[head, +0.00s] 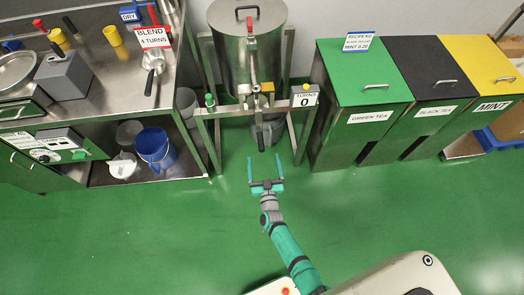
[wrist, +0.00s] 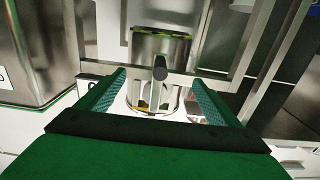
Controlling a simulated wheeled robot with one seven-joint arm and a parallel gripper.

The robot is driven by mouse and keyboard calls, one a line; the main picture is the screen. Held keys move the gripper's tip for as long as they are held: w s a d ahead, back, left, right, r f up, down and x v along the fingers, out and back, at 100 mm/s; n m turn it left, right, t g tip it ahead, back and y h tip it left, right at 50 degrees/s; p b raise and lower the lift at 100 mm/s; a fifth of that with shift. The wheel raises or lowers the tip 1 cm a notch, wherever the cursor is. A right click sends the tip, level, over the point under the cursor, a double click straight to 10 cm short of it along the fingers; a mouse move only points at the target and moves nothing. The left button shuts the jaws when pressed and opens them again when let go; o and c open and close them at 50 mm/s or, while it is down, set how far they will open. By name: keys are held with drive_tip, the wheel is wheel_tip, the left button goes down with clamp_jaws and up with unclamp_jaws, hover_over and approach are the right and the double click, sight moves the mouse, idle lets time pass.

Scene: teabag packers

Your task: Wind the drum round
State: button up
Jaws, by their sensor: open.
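The steel drum (head: 240,60) stands upright in a metal frame (head: 203,125) at the top centre of the head view. A crank hangs from its front, with a dark grip (head: 261,141) at the low end. My open, empty gripper (head: 265,160) is in front of the frame, just below that grip in the picture. In the wrist view the dark grip (wrist: 160,68) shows centred between the two teal fingers of my gripper (wrist: 159,78). I cannot tell whether it lies between them in depth; no contact shows. A turns counter (head: 304,96) on the frame reads 0.
A "BLEND 4 TURNS" sign (head: 153,37) stands on the steel bench (head: 105,105) at left. Green (head: 360,75), black (head: 425,65) and yellow (head: 480,60) lidded bins stand at right. A bucket (head: 272,128) sits under the drum. The green floor (head: 130,235) around my arm is clear.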

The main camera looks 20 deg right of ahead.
sight(260, 143)
drive_tip(key=shift+x, duration=3.7)
drive_tip(key=shift+w+d+f, duration=0.1)
drive_tip(key=shift+w, duration=0.15)
drive_tip(key=shift+x, duration=0.85)
drive_tip(key=shift+c, duration=0.6)
clamp_jaws()
